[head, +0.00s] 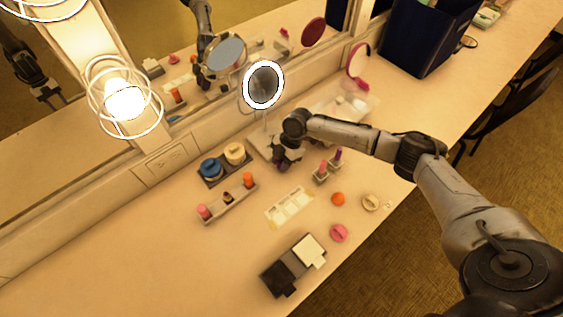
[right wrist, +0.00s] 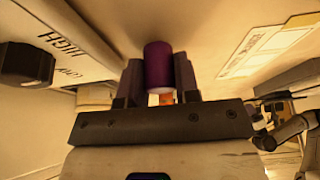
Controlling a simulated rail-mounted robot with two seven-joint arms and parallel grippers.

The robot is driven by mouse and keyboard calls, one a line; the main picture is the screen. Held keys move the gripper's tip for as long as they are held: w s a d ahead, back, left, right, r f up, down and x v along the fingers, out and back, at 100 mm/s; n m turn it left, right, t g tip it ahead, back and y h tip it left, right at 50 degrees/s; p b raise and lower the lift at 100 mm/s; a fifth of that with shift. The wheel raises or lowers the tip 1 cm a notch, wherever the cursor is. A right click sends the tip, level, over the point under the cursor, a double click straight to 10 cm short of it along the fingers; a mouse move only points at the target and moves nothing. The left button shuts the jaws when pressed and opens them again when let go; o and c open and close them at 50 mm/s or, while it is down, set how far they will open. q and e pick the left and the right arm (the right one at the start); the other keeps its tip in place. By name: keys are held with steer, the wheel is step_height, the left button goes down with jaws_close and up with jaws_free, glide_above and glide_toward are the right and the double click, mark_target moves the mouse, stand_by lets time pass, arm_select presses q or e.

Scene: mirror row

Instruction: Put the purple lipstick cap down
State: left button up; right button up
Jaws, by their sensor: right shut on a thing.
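My right gripper (head: 284,164) hangs low over the table beside the base of the lit round mirror. In the right wrist view its two fingers are shut on the purple lipstick cap (right wrist: 158,66), a dark purple cylinder gripped by its sides. The cap's far end points at the pale tabletop; I cannot tell whether it touches it. In the head view the gripper hides the cap. A purple lipstick (head: 338,155) stands in a small holder (head: 320,178) to the right, beside a pinkish-red one (head: 323,166). My left gripper is not in view.
The mirror base (right wrist: 56,36) with its black knob is close to the gripper's left in the wrist view. A white marked card (head: 289,206), a rack (head: 228,203) of lipsticks and blue (head: 210,168) and cream jars stand nearby. Loose orange, cream and pink round pieces lie right.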

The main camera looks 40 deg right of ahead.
steer(key=shift+f, duration=0.2)
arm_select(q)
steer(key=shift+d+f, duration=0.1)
arm_select(e)
steer(key=shift+f, duration=0.15)
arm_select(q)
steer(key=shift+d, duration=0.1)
arm_select(e)
steer(key=o, duration=0.9)
